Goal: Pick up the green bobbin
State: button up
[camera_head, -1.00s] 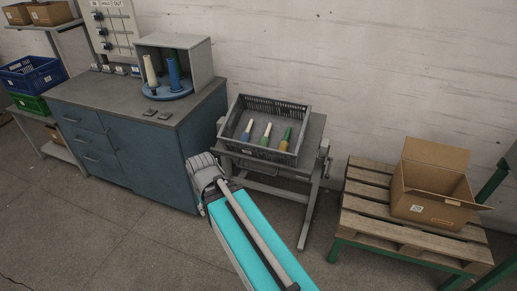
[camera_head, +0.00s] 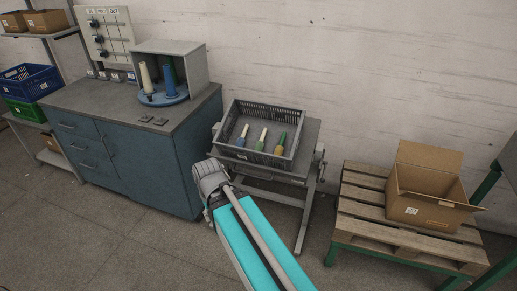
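Three cone-shaped bobbins lie in a grey slatted crate (camera_head: 289,107) on a small stand. The right one is green with a yellow end (camera_head: 280,144). The middle one is white with a green end (camera_head: 262,139). The left one is white with a blue end (camera_head: 242,135). Another green bobbin (camera_head: 178,66) stands partly hidden behind a blue bobbin (camera_head: 169,80) on a round blue plate (camera_head: 163,98) in an open grey box. A cream bobbin (camera_head: 147,76) stands there too. My teal and grey arm reaches up from the bottom edge; no gripper fingers show.
The blue-grey cabinet (camera_head: 140,165) stands left of the crate's stand (camera_head: 311,135). An open cardboard box (camera_head: 430,210) rests on a wooden pallet (camera_head: 362,220) at the right. Blue (camera_head: 30,82) and green (camera_head: 25,110) crates are at the far left. Floor between stand and pallet is clear.

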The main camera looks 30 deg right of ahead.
aim_at(260, 145)
jog(key=z, duration=0.05)
jog(key=i, duration=0.9)
jog(key=u, duration=0.05)
